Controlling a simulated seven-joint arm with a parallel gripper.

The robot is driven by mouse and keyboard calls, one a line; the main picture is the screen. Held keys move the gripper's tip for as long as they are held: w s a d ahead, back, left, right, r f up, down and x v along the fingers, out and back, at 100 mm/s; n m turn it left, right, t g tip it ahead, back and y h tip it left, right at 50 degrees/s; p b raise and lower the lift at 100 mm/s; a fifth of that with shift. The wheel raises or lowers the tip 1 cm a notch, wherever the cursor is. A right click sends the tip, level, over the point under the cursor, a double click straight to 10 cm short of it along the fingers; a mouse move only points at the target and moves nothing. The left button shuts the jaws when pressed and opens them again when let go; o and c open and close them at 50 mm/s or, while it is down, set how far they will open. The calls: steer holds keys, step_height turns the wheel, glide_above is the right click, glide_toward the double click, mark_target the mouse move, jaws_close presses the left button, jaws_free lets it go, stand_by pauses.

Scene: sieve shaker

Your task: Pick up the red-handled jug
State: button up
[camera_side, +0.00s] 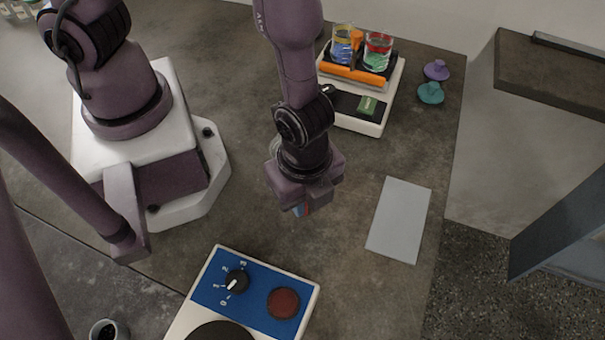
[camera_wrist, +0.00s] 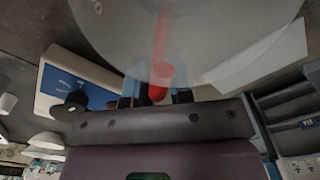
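In the wrist view a large clear, see-through jug (camera_wrist: 215,35) with a marking on its wall fills the top of the picture, very close. Its red handle (camera_wrist: 160,50) runs down to a rounded red end between the fingers of my gripper (camera_wrist: 158,97). Dark and blue finger parts show on both sides of it; whether they press on it is unclear. In the side view my gripper (camera_side: 303,208) points down over the middle of the bench, with small red and blue patches at its tips. The jug's body is not discernible there.
A blue-topped device (camera_side: 255,300) with a dial and red button stands at the front. A pale sheet (camera_side: 400,220) lies right. A white shaker (camera_side: 345,118) with an orange bar holds two glasses at the back. Purple (camera_side: 436,70) and teal (camera_side: 431,94) stoppers lie beside it.

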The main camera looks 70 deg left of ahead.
jaws_close()
steer(key=shift+r, duration=0.1)
steer(key=shift+r, duration=4.6)
steer(key=w+d+n, duration=0.1)
steer(key=w+n, duration=0.1)
steer(key=w, duration=1.5)
steer(key=w+a+f, duration=0.1)
steer(key=w+a, duration=0.3)
steer(key=w, duration=0.5)
steer(key=w+a+f+n, duration=0.1)
steer(key=w+a, duration=0.3)
steer(key=w, duration=0.4)
steer(key=shift+w+a, duration=0.35)
steer(key=shift+a, duration=0.05)
steer(key=shift+r+h, duration=0.1)
steer(key=shift+h, duration=0.2)
